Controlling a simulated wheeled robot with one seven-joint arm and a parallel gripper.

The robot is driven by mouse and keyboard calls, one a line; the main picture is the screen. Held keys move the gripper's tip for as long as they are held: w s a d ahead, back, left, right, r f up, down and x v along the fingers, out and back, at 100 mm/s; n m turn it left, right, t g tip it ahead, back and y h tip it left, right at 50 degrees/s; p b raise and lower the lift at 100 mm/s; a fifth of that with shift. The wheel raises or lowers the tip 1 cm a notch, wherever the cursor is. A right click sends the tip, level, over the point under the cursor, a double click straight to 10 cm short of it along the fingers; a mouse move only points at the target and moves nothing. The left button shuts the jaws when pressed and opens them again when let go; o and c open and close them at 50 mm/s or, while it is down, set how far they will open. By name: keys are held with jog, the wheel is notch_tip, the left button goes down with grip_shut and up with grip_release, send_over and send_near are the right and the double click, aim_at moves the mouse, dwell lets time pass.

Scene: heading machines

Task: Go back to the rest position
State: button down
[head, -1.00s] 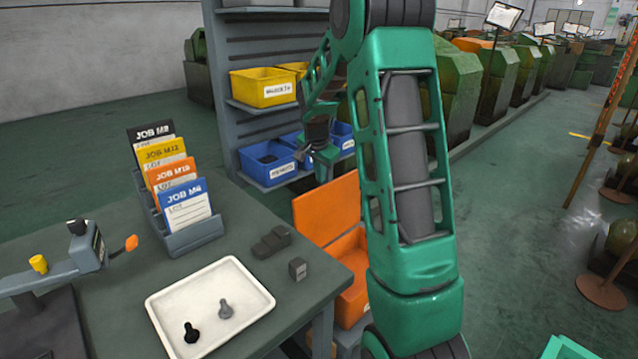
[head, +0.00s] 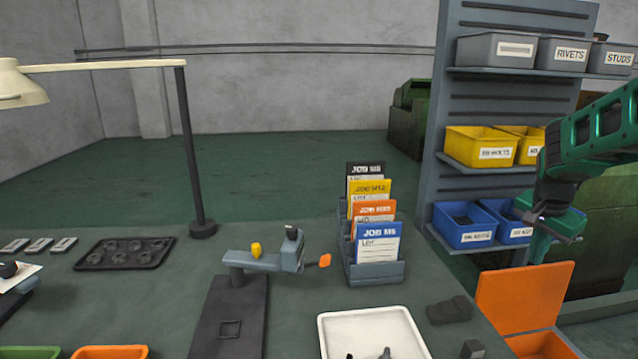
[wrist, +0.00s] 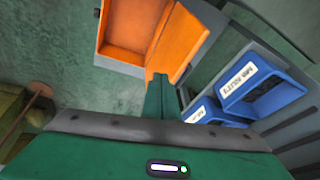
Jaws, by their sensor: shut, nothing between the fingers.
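My gripper (head: 541,240) is at the right of the head view, at the end of my green arm. It hangs in the air above the open orange box (head: 525,290), in front of the blue bins. It is shut and holds nothing.
The table carries a white tray (head: 330,330) with dark pieces, a job card rack (head: 375,270), a gauge stand (head: 250,262), a dark tray (head: 125,253) and a lamp (head: 190,150). A shelf (head: 445,120) with grey, yellow and blue bins stands behind my gripper.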

jog(key=s+a+f+n+g+y, duration=0.1)
jog(key=s+a+n, duration=0.3)
jog(key=s, duration=1)
jog(key=s+a+f+n+g+y, duration=0.1)
jog(key=s+a+n+y, duration=0.1)
jog(key=s+a, duration=0.7)
jog(key=s+n, duration=0.1)
jog(key=s, duration=0.5)
jog(key=shift+s+f+n, duration=0.3)
jog(key=shift+n, duration=0.1)
jog(key=shift+w+d+g, duration=0.1)
jog(key=shift+g, duration=0.2)
jog(key=shift+w+f, duration=0.25)
jog(key=shift+w, duration=0.25)
